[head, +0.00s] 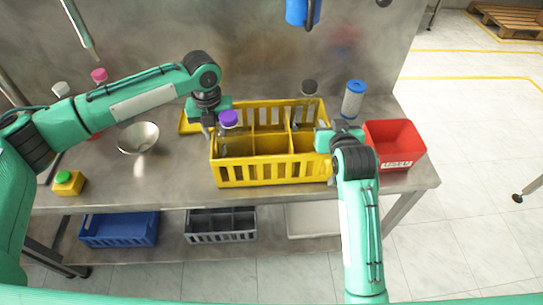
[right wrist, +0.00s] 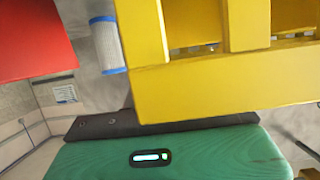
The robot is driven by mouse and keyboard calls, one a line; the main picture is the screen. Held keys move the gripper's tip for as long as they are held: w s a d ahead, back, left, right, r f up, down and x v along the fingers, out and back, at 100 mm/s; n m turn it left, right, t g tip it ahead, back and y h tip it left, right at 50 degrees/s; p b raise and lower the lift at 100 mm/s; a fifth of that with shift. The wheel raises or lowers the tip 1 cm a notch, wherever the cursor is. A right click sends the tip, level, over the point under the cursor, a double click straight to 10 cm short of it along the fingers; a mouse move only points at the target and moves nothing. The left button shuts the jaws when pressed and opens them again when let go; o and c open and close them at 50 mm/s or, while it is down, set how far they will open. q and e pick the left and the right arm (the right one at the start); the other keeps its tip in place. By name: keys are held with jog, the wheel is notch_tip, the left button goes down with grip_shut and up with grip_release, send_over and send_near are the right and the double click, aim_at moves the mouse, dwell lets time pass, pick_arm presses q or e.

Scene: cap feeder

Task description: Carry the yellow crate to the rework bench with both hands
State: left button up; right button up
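The yellow crate (head: 266,173), slotted and divided into compartments, is over the right half of the metal bench near its front edge; I cannot tell whether it touches the top. A purple-capped bottle (head: 228,120) stands in its left part and a dark-capped one (head: 309,88) at its back right. My left gripper (head: 207,130) is at the crate's left end, pointing down. My right gripper (head: 325,140) is at its right end. In the right wrist view the crate's yellow wall (right wrist: 205,85) covers the fingertips. Neither grip shows clearly.
A red bin (head: 395,145) and a blue-and-white cylinder (head: 353,99) stand right of the crate. A metal bowl (head: 138,138) and a small yellow, green-topped object (head: 68,183) are at left. Blue (head: 120,229) and grey (head: 220,225) crates sit below.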

pick_arm(q)
notch_tip(320, 180, up, 11)
jog(key=shift+r, duration=0.1)
pick_arm(e)
jog(key=shift+s+r, duration=0.1)
jog(key=shift+s, duration=0.15)
jog(key=v, duration=1.1)
jog(key=shift+s, duration=0.25)
